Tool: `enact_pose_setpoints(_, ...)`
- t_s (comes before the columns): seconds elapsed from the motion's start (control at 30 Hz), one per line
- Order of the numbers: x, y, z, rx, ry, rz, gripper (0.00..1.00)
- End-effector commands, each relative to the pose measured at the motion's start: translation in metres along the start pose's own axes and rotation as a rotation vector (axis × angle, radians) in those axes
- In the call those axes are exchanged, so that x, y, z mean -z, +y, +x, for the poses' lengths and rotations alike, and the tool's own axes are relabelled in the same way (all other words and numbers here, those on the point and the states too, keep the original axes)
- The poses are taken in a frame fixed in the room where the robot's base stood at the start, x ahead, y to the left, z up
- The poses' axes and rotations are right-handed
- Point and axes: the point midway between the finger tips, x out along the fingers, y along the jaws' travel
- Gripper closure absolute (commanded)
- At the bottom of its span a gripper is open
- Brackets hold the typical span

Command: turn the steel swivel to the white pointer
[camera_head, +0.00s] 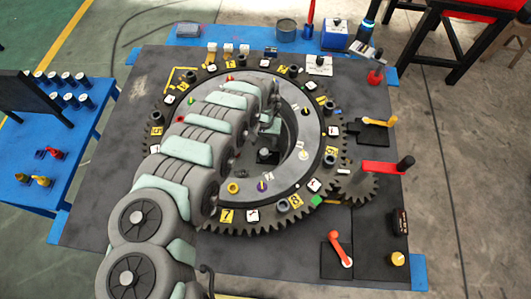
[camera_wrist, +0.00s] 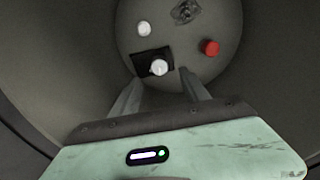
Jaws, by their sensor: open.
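In the wrist view a small pale steel-looking knob (camera_wrist: 158,67) sits on a black square base (camera_wrist: 145,60), on the floor of a round grey well. I take it for the steel swivel; which way it points is too small to tell. A white round peg (camera_wrist: 144,28) stands beyond it, perhaps the white pointer. A red peg (camera_wrist: 210,47) stands to its right. My gripper (camera_wrist: 159,77) is open and empty, its fingers on either side of the knob in the picture, apparently above it. In the head view the black base (camera_head: 266,156) shows inside the ring, below my gripper (camera_head: 268,132).
A large toothed ring (camera_head: 240,220) with several knobs and tags surrounds the well. A red-handled crank (camera_head: 380,167), an orange lever (camera_head: 339,246) and a yellow lever (camera_head: 379,122) stand to the right. The well's walls leave little room around my wrist.

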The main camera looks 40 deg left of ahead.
Motion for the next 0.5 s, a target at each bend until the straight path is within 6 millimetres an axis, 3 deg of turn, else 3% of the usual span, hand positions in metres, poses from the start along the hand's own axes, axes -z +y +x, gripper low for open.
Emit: enact_pose_setpoints(0.5, -0.001, 0.003, 0.077, -0.003, 0.0, 0.0, 0.46)
